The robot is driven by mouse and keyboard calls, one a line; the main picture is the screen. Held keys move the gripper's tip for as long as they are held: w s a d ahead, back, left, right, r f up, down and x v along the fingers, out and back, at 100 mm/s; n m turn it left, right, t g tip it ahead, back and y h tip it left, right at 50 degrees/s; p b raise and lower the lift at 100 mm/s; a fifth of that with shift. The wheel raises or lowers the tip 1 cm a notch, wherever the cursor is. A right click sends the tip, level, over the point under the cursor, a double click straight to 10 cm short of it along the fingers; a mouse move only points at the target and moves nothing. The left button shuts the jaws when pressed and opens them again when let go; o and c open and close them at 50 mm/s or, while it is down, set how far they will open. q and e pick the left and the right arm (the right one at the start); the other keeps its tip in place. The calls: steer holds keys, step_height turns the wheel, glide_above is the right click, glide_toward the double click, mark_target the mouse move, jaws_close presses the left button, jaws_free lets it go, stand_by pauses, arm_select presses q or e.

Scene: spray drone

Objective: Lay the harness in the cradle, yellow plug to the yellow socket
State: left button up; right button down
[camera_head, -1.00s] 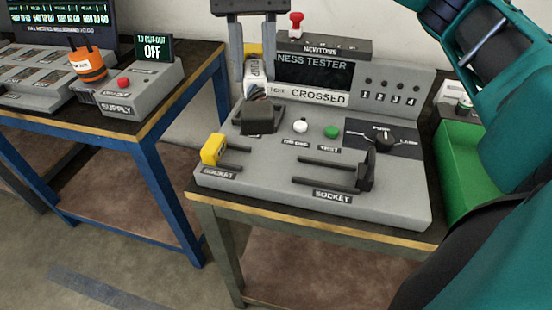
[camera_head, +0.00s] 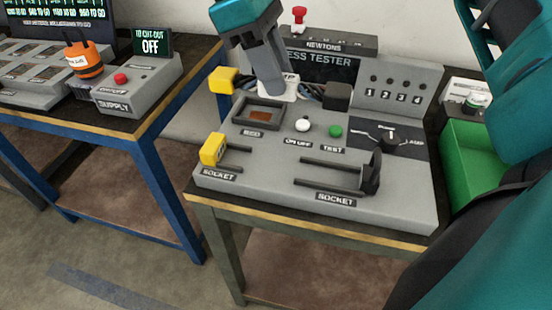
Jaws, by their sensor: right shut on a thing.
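My right gripper (camera_head: 276,86) is shut on the white middle of the harness (camera_head: 290,82) and holds it above the back of the tester. The harness lies crosswise, with its yellow plug (camera_head: 222,80) at the left and its black plug (camera_head: 337,96) at the right. Dark wires run between the middle and the black plug. The cradle on the tester has a yellow socket (camera_head: 212,150) at the left and a black socket (camera_head: 371,176) at the right, with dark rails (camera_head: 333,172) between them. Both sockets are empty. My left gripper is not in view.
Behind the cradle are a recessed bed (camera_head: 259,113), a white button (camera_head: 303,125), a green button (camera_head: 335,131) and a knob (camera_head: 389,139). A green bin (camera_head: 470,150) stands at the right. A blue-legged table with the supply box (camera_head: 138,90) stands at the left.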

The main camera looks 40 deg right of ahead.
step_height(320, 180, down, 11)
steer(key=b, duration=0.3)
steer(key=shift+b, duration=0.3)
steer(key=shift+f, duration=0.5)
step_height(320, 180, down, 4)
steer(key=shift+f, duration=0.15)
steer(key=c, duration=0.8)
jaws_free()
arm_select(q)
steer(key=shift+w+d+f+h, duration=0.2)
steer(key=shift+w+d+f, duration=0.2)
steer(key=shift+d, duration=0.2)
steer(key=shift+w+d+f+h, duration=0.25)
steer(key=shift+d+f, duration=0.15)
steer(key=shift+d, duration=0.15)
arm_select(e)
steer(key=shift+o, duration=0.3)
